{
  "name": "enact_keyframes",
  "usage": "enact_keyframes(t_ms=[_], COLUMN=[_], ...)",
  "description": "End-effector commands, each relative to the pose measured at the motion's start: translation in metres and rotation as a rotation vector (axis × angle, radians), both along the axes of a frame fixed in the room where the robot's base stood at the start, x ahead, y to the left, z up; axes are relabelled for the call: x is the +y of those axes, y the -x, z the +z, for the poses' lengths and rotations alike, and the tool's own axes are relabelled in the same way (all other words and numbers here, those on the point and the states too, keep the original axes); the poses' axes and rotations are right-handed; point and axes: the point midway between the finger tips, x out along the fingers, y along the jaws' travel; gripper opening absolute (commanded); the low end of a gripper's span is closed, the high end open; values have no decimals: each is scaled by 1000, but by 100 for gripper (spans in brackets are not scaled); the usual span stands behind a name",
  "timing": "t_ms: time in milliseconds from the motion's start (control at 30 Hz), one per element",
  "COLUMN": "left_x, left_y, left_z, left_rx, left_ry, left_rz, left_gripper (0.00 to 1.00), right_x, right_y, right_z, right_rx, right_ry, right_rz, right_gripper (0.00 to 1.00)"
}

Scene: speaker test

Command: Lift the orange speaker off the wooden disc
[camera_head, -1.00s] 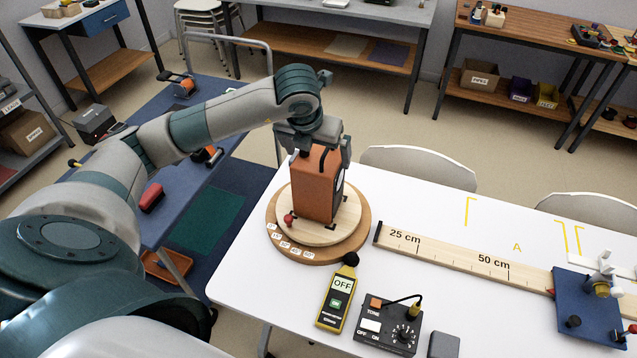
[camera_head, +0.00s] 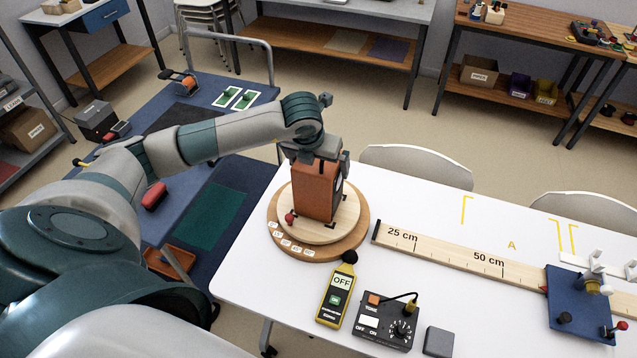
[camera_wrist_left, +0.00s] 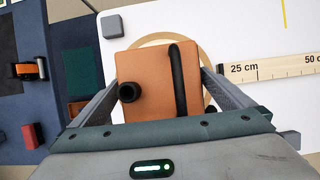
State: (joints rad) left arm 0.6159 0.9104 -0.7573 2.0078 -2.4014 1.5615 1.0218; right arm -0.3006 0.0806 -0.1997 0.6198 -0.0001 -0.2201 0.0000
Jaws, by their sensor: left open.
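The orange speaker (camera_head: 315,192) stands upright on the round wooden disc (camera_head: 355,221) at the left part of the white table. In the left wrist view the speaker's orange top (camera_wrist_left: 143,72) shows a black knob and a black strap-like handle. My left gripper (camera_head: 317,158) is over the speaker's upper part, pointing down. Its open fingers lie on either side of the speaker, with small gaps showing in the wrist view (camera_wrist_left: 160,98). Whether a finger touches the speaker is hard to tell. My right gripper is not in view.
A yellow meter (camera_head: 337,292) and a black control box (camera_head: 386,322) stand in front of the disc. A wooden ruler (camera_head: 455,256) runs right towards a blue block (camera_head: 580,305). A grey block (camera_head: 439,342) is near the front edge. Chairs (camera_head: 415,165) stand behind the table.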

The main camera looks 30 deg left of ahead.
Motion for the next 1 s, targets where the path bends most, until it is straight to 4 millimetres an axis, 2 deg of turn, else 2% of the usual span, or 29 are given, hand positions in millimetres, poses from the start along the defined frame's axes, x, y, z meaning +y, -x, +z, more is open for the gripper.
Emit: enact_keyframes(t_ms=[100,400,433,767,1000], left_x=[0,0,0,0,0], left_y=[0,0,-1,-2,-2], left_z=[0,0,3,4,17], left_rx=[0,0,-5,-6,-9], left_ry=[0,0,0,1,1], left_rz=[0,0,1,0,0], left_gripper=[98,26,23,23,23], right_x=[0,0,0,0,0], right_y=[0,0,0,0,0], right_z=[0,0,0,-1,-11], right_rx=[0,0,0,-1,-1], right_ry=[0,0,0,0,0], right_rz=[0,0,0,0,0], right_gripper=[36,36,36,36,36])
